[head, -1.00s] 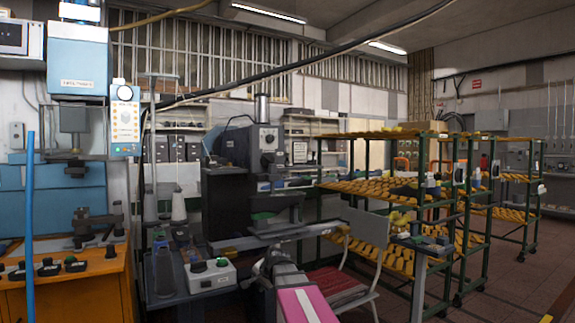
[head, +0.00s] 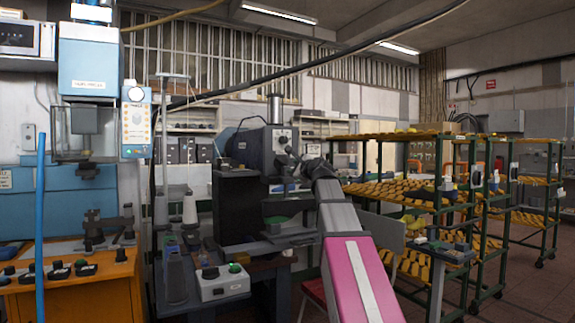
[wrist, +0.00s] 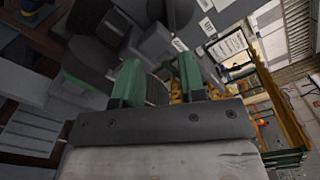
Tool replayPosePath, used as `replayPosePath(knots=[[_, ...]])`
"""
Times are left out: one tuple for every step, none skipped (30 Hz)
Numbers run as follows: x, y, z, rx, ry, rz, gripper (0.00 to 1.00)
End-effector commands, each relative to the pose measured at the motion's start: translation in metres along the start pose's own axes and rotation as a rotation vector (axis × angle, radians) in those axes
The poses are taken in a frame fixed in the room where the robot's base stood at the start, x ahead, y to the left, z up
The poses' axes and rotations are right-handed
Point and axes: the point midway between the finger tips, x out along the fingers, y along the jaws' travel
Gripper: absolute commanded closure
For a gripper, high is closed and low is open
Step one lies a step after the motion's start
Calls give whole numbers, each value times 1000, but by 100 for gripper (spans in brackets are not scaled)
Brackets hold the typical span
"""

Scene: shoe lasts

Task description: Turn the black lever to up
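The black and grey machine (head: 255,145) stands in the middle of the head view, with dark knobs and fittings on its upper right side. I cannot clearly single out the black lever; my raised arm covers part of this side. My gripper (wrist: 158,84) shows in the wrist view with its two green fingers apart. Dark and grey machine parts lie beyond the fingers, and nothing is clearly held between them. In the head view my arm reaches up to the machine's right side, and the fingers are too small to make out there.
A control box (head: 220,284) with a green and a black button sits low in front of the machine. Green-framed racks (head: 440,134) of yellow lasts stand at right. A blue press (head: 88,60) and orange bench (head: 75,297) are at left. Open floor lies far right.

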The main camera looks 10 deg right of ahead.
Motion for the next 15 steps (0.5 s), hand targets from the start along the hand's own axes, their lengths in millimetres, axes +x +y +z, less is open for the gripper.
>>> replayPosePath(knots=[[-1,-8,4,14,-7,-12,63],[-2,-10,6,22,-10,-17,63],[-2,-12,7,29,-12,-20,63],[-2,-13,8,32,-13,-22,63],[-1,-14,8,33,-14,-23,63],[1,-14,8,34,-14,-23,63],[2,-14,8,34,-14,-23,63],[5,-14,8,33,-14,-22,63],[8,-14,8,33,-14,-22,63],[11,-14,8,33,-14,-22,63],[15,-14,8,33,-14,-22,63],[20,-14,8,32,-14,-22,63],[24,-14,8,32,-13,-21,63],[29,-14,8,32,-13,-21,63],[35,-14,8,32,-13,-21,63]])
